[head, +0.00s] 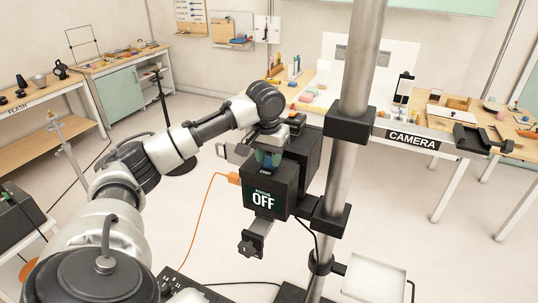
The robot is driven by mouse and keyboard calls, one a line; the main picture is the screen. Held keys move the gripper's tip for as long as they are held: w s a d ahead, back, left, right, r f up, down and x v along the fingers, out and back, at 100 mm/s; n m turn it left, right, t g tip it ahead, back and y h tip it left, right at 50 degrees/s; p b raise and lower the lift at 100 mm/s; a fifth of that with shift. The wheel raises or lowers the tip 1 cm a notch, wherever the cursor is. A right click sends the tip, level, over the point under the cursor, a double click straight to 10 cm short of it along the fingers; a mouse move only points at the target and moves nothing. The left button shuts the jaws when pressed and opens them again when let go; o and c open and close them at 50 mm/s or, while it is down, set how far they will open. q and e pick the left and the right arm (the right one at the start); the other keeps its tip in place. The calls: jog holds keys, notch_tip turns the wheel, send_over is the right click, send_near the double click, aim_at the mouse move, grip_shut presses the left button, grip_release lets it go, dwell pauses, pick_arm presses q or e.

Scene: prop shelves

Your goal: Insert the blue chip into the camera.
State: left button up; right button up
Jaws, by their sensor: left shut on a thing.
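The camera (283,200) is a black box clamped to a grey metal pole. Its front display reads "FOCUS OFF". My left gripper (268,160) points down at the camera's top, with teal-tipped fingers shut on the small blue chip (266,169). The chip is low between the fingers at the top front of the camera, mostly hidden by them. I cannot tell how far it sits inside the camera. My right gripper is not in view.
The pole (357,100) stands just right of the camera. An orange cable (205,215) runs to the camera's left side. A table labelled CAMERA (411,139) holds several small props behind. A white tray (374,278) is at the lower right. Open floor lies between.

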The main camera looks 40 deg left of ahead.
aim_at(269, 157)
pick_arm(q)
jog(key=shift+f, duration=0.15)
dwell(0.5)
jog(key=o, duration=1.6)
jog(key=shift+r, duration=3.9)
dwell(0.4)
jog(key=shift+r, duration=1.85)
